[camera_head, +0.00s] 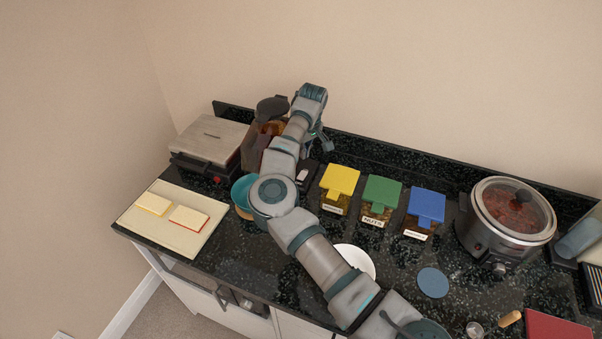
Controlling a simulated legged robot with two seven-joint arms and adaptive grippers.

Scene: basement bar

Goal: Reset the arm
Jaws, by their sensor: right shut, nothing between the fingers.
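My right arm (325,265) comes in from the bottom right and reaches across the counter towards the back wall. My right gripper (326,143) is at its far end, near the back edge of the counter, behind the yellow-lidded jar (340,182). The gripper is small in the picture and partly hidden by the arm's last links. It is shut and holds nothing. My left gripper is not in view.
A dark pitcher (264,140), a teal bowl (242,190) and a white plate (357,259) are close to the arm, partly covered. Jars with green (381,191) and blue (427,206) lids, a cooker (507,220), a grill press (209,140) and a board (160,228) stand around.

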